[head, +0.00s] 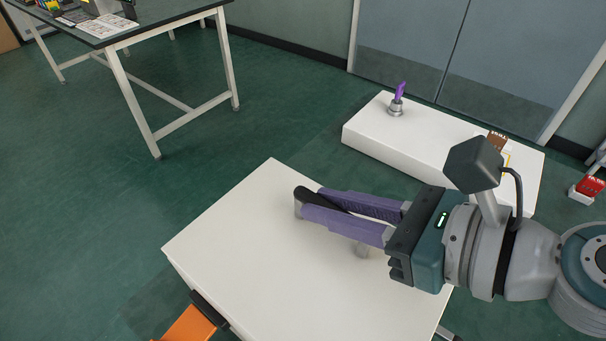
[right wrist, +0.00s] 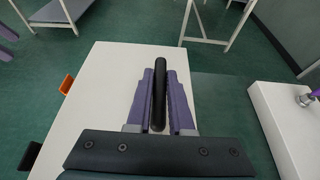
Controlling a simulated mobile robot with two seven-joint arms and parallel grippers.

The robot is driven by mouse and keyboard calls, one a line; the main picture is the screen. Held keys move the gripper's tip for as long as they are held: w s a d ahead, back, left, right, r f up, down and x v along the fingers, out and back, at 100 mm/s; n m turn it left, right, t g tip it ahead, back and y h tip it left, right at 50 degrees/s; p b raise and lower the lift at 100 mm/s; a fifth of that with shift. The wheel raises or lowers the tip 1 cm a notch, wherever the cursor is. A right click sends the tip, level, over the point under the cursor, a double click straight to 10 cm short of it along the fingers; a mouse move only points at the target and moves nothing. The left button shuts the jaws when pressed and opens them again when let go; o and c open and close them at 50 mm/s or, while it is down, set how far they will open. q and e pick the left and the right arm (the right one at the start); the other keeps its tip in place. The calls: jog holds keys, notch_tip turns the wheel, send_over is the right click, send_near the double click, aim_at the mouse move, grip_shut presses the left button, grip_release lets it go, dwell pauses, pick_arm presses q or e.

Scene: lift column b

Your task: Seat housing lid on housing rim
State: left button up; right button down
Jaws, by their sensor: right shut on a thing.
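My right gripper (head: 300,203) reaches in from the right, above the white table. Its purple fingers are shut on a long, narrow black piece with a rounded end, perhaps the housing lid seen edge-on. The right wrist view shows this black piece (right wrist: 160,85) upright between the two fingers, its tip past them. I cannot tell its full shape. A small greyish, blurred post-like shape (head: 362,250) shows below the fingers. I cannot make out a housing rim. Two purple pieces at the left edge of the right wrist view may be my left gripper's fingers (right wrist: 7,44), cut off by the frame.
The white table (head: 235,250) is mostly bare, with an orange part (head: 190,325) at its near edge. A lower white block (head: 375,130) behind carries a grey holder (head: 396,109) with a purple piece, and a brown box (head: 497,141). A workbench (head: 150,22) stands back left.

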jog(key=shift+f+b, duration=0.6)
jog(key=shift+f, duration=0.2)
jog(key=c, duration=1)
grip_release()
jog(key=shift+o, duration=1.4)
jog(key=shift+d, duration=0.1)
jog(key=shift+s+d+r, duration=0.15)
jog(key=shift+s+d, duration=0.1)
jog(key=shift+d, duration=0.05)
jog(key=p+v, duration=0.1)
jog(key=v, duration=0.8)
